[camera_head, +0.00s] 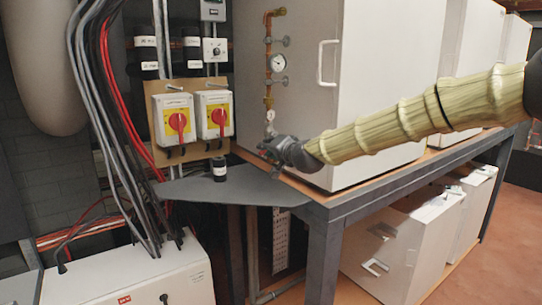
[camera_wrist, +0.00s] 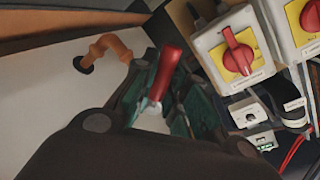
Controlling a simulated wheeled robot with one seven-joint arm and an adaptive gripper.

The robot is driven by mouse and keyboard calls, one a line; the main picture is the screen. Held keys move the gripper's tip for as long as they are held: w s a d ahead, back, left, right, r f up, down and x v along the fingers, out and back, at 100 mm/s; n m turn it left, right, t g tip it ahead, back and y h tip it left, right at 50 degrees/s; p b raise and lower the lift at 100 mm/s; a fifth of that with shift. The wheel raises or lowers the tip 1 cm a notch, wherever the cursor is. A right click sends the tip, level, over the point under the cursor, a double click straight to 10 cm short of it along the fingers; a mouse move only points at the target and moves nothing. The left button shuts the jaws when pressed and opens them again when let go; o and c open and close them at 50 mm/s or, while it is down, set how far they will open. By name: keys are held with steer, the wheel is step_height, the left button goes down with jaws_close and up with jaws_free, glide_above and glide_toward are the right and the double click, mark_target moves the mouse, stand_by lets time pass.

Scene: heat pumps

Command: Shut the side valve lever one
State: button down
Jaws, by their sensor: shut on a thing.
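The red valve lever (camera_wrist: 165,72) shows in the wrist view between my gripper's dark green fingers, with a pale metal part at its lower end. My gripper (camera_wrist: 155,105) is shut on this lever. In the head view my gripper (camera_head: 268,147) is at the lower end of the copper pipe (camera_head: 267,60), beside the white heat pump cabinet (camera_head: 370,90). It hides the lever there. An orange-brown pipe elbow (camera_wrist: 105,45) enters the white panel just left of the lever in the wrist view.
Two switch boxes with red knobs on yellow plates (camera_head: 179,123) hang on a board left of my gripper. Cables hang at the left.

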steer(key=r+m+b, duration=0.1)
steer(key=m, duration=0.1)
steer(key=r+m+g, duration=0.1)
steer(key=shift+s+a+m+y+b, duration=0.15)
steer(key=shift+a+m+y+b, duration=0.05)
steer(key=shift+m+y+b, duration=0.2)
steer(key=shift+r+m+y+b, duration=0.3)
steer(key=shift+r+m+b, duration=0.25)
steer(key=shift+m, duration=0.55)
steer(key=shift+r, duration=0.15)
steer(key=c, duration=1.4)
jaws_free()
steer(key=shift+c, duration=0.2)
steer(key=shift+a, duration=0.1)
steer(key=v, duration=1.2)
